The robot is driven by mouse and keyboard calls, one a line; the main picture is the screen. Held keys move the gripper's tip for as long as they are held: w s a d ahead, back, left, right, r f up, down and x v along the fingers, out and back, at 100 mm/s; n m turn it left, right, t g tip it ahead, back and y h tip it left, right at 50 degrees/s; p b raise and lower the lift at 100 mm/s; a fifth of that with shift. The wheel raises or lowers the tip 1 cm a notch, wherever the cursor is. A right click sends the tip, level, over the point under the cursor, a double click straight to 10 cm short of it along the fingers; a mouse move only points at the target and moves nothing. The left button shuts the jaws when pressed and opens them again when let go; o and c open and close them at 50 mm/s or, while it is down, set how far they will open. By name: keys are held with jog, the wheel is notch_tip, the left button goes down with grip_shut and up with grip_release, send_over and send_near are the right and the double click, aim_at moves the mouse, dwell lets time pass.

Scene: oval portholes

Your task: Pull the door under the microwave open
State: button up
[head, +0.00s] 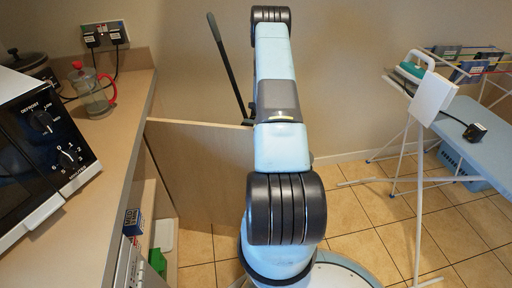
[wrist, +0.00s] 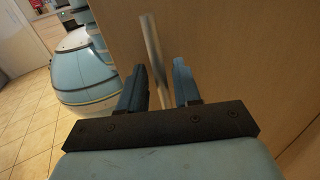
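The microwave (head: 62,142) stands on the counter at the left in the head view. The wooden door (head: 195,170) under the counter is swung out, standing well away from the cupboard front. In the wrist view the door (wrist: 240,60) fills the right side, with an upright metal bar handle (wrist: 152,50) on it. My gripper (wrist: 160,72) is open, its two blue fingers on either side of the handle's lower part. Gaps show between the fingers and the bar. In the head view my gripper is hidden behind my arm and the door.
The cupboard opening shows a blue box (head: 133,222) and a green item (head: 157,262). A glass press with a red handle (head: 92,92) stands on the counter. An ironing board (head: 465,135) with an iron stands at the right. Tiled floor (head: 385,215) is clear between it and my base.

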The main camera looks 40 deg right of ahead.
jog(key=s+r, duration=0.1)
jog(key=s, duration=0.1)
jog(key=s+a+r, duration=0.1)
jog(key=s+r, duration=0.1)
jog(key=s+a+r, duration=0.1)
jog(key=s, duration=0.1)
jog(key=shift+a+r, duration=0.1)
jog(key=shift+r, duration=0.25)
jog(key=o, duration=0.8)
jog(key=s, duration=0.1)
jog(key=s+r, duration=0.1)
jog(key=s+a, duration=0.1)
jog(key=shift+s+a+r, duration=0.1)
jog(key=shift+s+r, duration=0.15)
jog(key=shift+r, duration=0.1)
jog(key=shift+s+a+r, duration=0.15)
jog(key=shift+s+a, duration=0.05)
jog(key=shift+s, duration=0.1)
jog(key=shift+s+r, duration=0.2)
jog(key=shift+s, duration=0.15)
jog(key=shift+s+a+r, duration=0.1)
jog(key=shift+a+r, duration=0.15)
jog(key=shift+s+d+r, duration=0.15)
jog(key=shift+s, duration=0.3)
jog(key=c, duration=0.8)
jog(key=w+a+v, duration=0.1)
jog(key=v, duration=1.5)
jog(key=shift+w+f, duration=0.2)
jog(key=shift+w, duration=0.1)
